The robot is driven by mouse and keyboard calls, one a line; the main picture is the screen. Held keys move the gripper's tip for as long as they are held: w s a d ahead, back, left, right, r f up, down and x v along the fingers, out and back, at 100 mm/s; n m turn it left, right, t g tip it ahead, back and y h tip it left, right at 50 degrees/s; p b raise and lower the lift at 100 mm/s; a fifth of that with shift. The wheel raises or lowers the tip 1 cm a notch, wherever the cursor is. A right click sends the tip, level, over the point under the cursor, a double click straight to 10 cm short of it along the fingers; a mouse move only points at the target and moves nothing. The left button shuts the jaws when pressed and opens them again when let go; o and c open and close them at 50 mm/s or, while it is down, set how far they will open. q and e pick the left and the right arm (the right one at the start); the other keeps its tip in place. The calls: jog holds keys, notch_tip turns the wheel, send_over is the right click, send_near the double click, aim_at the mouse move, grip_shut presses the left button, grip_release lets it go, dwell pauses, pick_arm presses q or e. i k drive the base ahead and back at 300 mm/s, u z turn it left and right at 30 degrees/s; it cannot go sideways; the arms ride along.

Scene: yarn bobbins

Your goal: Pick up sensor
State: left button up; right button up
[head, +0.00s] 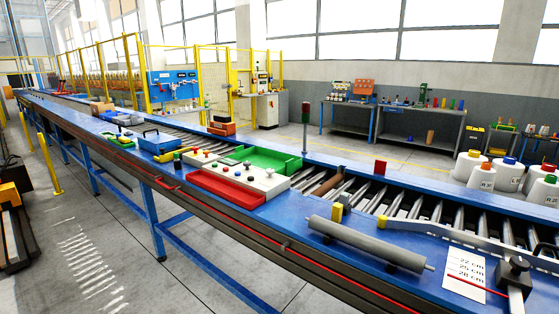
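No part is clearly recognisable as the sensor. Candidates are a small yellow and grey block (341,207) on the near edge of the roller conveyor, behind a long grey roller, and a black block on a grey post (515,272) at the lower right. I cannot tell which of these, if any, is the sensor. Neither of my grippers shows in the head view.
The blue conveyor frame (270,217) runs diagonally across the view. On it lie a long grey roller (367,243), a red tray (227,188), a green tray (262,159), a white button panel (255,178) and a printed length sheet (465,273). White bobbins (472,169) stand behind at the right.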

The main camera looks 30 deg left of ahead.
aim_at(344, 197)
jog(key=u, duration=0.05)
jog(key=k, duration=0.65)
jog(key=u, duration=0.5)
jog(key=i, duration=0.65)
jog(key=u, duration=0.8)
jog(key=i, duration=1.2)
jog(key=z, duration=0.1)
